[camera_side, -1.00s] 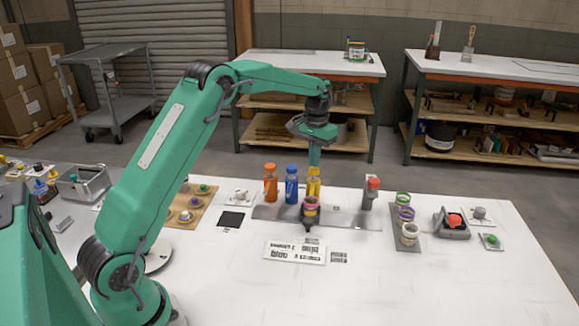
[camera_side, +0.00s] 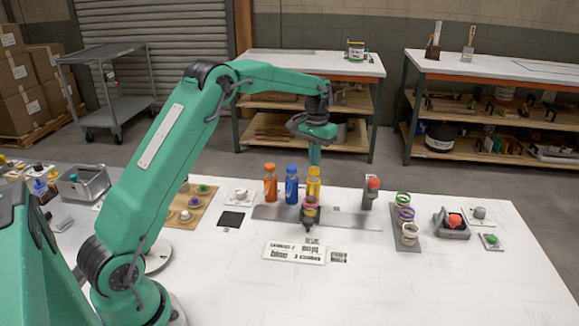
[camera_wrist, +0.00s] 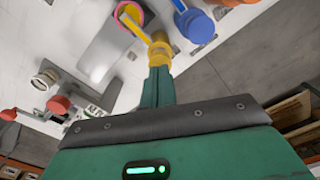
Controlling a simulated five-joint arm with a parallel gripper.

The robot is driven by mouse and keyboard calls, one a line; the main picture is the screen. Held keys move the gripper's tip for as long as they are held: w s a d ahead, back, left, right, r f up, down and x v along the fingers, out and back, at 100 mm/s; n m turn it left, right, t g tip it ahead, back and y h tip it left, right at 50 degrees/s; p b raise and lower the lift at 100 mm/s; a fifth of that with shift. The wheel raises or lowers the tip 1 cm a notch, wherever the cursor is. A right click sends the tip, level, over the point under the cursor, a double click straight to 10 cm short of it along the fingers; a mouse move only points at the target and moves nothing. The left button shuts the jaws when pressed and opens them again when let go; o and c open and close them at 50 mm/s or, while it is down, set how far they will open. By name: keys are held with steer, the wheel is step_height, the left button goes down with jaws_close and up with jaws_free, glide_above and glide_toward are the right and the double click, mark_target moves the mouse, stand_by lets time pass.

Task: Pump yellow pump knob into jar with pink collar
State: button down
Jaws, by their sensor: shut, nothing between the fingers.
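The yellow pump bottle (camera_side: 313,188) stands at the right end of a row of three on a grey plate. Its yellow knob (camera_wrist: 159,54) shows in the wrist view, with a yellow spout reaching over the pink collar (camera_wrist: 132,14). The jar with the pink collar (camera_side: 310,203) stands right in front of the yellow bottle. My gripper (camera_side: 314,163) points straight down over the yellow bottle. Its fingers (camera_wrist: 158,76) are shut and empty, with the tips at the top of the knob; whether they touch it I cannot tell. The jar's inside is hidden.
Blue (camera_side: 291,184) and orange (camera_side: 270,182) bottles stand left of the yellow one. A red-topped grey post (camera_side: 372,190) stands to the right. Further right, a grey rack (camera_side: 408,237) holds jars with green, purple and pale collars. A label card (camera_side: 295,252) lies in front.

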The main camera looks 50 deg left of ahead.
steer(key=shift+f, duration=1.25)
stand_by(0.3)
steer(key=shift+r, duration=1.25)
steer(key=shift+f, duration=1.45)
steer(key=shift+r, duration=0.15)
stand_by(0.3)
steer(key=shift+r, duration=1.3)
steer(key=shift+r, duration=0.1)
steer(key=shift+r, duration=1.95)
